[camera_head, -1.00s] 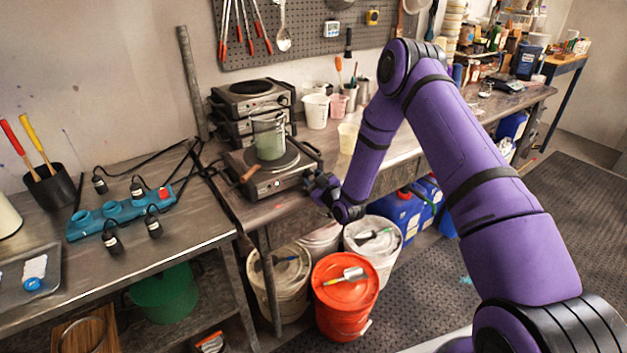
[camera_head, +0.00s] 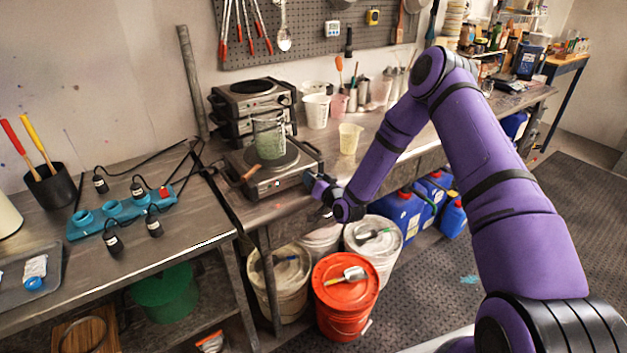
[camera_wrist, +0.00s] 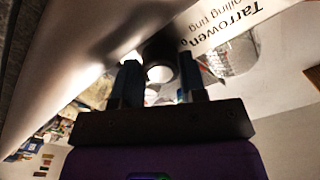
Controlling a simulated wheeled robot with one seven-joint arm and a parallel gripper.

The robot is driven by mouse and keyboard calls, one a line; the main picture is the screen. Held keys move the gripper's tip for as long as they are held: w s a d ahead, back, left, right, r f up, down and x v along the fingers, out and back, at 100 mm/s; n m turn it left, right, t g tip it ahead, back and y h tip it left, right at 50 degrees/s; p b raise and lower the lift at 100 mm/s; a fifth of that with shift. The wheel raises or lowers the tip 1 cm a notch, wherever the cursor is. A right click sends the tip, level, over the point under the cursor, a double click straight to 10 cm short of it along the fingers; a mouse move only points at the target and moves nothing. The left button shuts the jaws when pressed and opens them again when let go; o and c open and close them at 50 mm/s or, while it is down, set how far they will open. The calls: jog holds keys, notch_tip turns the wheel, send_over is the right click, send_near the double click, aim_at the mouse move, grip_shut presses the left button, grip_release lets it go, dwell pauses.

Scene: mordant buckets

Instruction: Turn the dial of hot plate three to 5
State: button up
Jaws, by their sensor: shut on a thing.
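A single hot plate (camera_head: 262,190) stands on the bench with a glass beaker of green liquid (camera_head: 270,140) on its ring. No number on it can be read, so I cannot tell whether it is hot plate three. My gripper (camera_head: 311,180) is at the right end of its front. In the wrist view, my gripper (camera_wrist: 160,88) has its two fingers on either side of a round dial (camera_wrist: 160,72), shut on it. The pale panel (camera_wrist: 100,60) beside it bears printed text, "Tarrowen". The dial's scale and pointer cannot be read.
Stacked hot plates (camera_head: 250,105) stand behind. A cream beaker (camera_head: 350,138) stands to the right. Lidded buckets, one orange (camera_head: 345,298), stand on the floor below my gripper.

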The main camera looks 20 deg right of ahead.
jog(key=shift+f+m, duration=0.1)
jog(key=shift+m, duration=0.6)
jog(key=o, duration=0.9)
jog(key=v, duration=1.1)
jog(key=shift+w, duration=0.1)
